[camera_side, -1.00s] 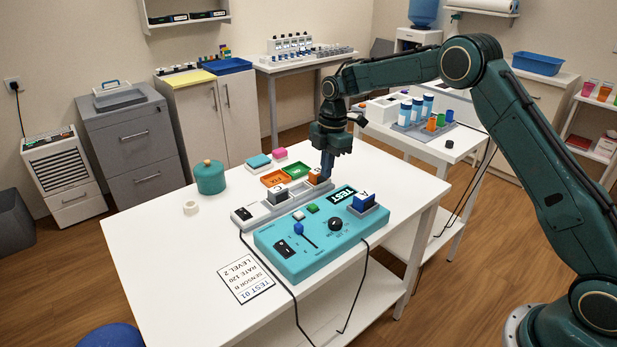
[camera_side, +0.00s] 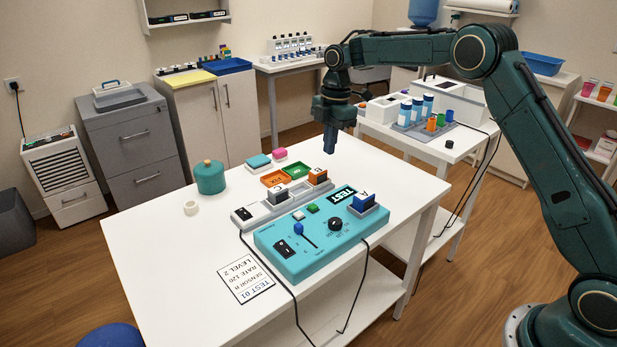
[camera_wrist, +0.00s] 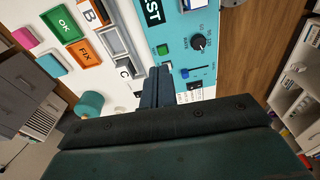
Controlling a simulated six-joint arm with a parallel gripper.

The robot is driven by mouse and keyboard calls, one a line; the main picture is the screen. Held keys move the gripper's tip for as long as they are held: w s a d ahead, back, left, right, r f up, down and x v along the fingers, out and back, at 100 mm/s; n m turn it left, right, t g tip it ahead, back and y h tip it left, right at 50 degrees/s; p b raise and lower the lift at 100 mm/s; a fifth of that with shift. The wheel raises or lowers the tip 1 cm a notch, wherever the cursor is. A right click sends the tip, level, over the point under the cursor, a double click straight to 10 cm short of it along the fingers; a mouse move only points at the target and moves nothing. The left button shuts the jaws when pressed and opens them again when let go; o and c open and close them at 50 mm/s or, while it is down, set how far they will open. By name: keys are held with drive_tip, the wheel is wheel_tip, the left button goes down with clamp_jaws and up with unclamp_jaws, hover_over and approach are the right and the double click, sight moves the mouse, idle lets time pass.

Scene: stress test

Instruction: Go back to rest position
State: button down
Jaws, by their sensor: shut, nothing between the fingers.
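My gripper (camera_side: 330,140) is shut and empty. It hangs pointing down above the far side of the white table (camera_side: 150,255), over the orange block (camera_side: 318,176) and apart from it. In the wrist view the shut fingers (camera_wrist: 155,85) show over the edge of the teal test box. The teal test box (camera_side: 290,262) has a black knob, a blue-tipped lever, a green button and a TEST display. A blue block (camera_side: 364,201) sits on its right end. A grey rack (camera_side: 262,218) behind the box holds the orange block and a grey block (camera_side: 277,195).
An orange tray (camera_side: 273,178), a green tray (camera_side: 298,170), pink and teal blocks, a teal pot (camera_side: 209,177) and a white ring (camera_side: 191,208) stand on the table. A paper card (camera_side: 246,283) lies in front. A second table with bottles (camera_side: 416,108) stands behind right.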

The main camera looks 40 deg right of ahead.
drive_tip(key=s+a+r+m+t, duration=0.3)
drive_tip(key=s+r+m, duration=0.6)
drive_tip(key=s+r, duration=0.8)
drive_tip(key=s+f+m+t, duration=0.1)
drive_tip(key=s+m, duration=0.3)
drive_tip(key=s, duration=0.7)
drive_tip(key=s+f+m+t+h, duration=0.1)
drive_tip(key=s+f+m, duration=0.3)
drive_tip(key=s, duration=0.8)
drive_tip(key=shift+s+f+t, duration=0.15)
drive_tip(key=shift+f+t, duration=0.15)
drive_tip(key=shift+f, duration=0.05)
